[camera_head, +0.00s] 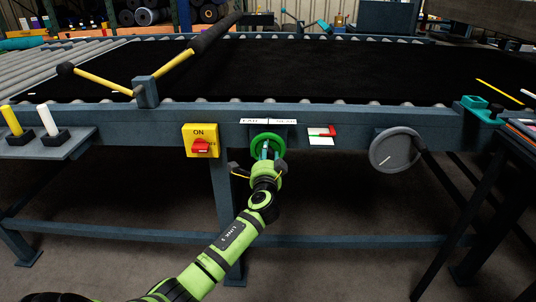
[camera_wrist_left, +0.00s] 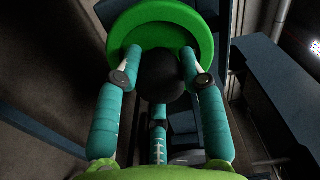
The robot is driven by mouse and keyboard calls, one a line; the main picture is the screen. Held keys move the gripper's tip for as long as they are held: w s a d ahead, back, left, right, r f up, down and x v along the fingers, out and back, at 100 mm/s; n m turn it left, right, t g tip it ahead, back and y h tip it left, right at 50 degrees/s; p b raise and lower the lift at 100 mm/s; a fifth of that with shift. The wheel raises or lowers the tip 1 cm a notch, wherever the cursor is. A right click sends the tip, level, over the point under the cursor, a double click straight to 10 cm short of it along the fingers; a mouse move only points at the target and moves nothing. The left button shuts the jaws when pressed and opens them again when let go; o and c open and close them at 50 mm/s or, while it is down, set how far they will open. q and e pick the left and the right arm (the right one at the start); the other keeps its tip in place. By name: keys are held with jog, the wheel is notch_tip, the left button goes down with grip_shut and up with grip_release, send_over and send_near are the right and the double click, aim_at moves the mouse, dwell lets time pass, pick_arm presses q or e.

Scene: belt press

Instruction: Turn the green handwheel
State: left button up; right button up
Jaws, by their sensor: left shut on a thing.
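The green handwheel (camera_head: 268,142) is mounted on the front rail of the grey-blue press frame, below two white labels. In the left wrist view the green handwheel (camera_wrist_left: 165,22) fills the top, with a dark round hub or knob at its lower middle. My left gripper (camera_head: 266,152) reaches up to the wheel from below. In the wrist view the teal fingers of my left gripper (camera_wrist_left: 161,72) lie on both sides of the dark round part and close on it at the wheel. My right gripper is not in view.
A yellow switch box (camera_head: 201,140) with a red knob sits left of the wheel. A grey handwheel (camera_head: 396,149) is on the right. A red-and-white plate (camera_head: 321,135) lies between the wheels. A side table (camera_head: 520,130) stands at the right edge. The floor below the frame is clear.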

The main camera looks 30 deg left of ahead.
pick_arm(q)
jog(key=shift+s+a+f, duration=0.1)
jog(key=shift+a+f, duration=0.1)
jog(key=shift+f, duration=0.05)
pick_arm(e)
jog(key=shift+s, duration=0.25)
pick_arm(q)
jog(key=o, duration=1.2)
jog(key=shift+r, duration=0.1)
jog(key=shift+c, duration=0.2)
jog(key=shift+d, duration=0.1)
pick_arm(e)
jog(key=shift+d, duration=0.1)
pick_arm(q)
jog(key=shift+s+d, duration=0.2)
jog(key=shift+s, duration=0.05)
jog(key=v, duration=1.1)
jog(key=shift+s, duration=0.15)
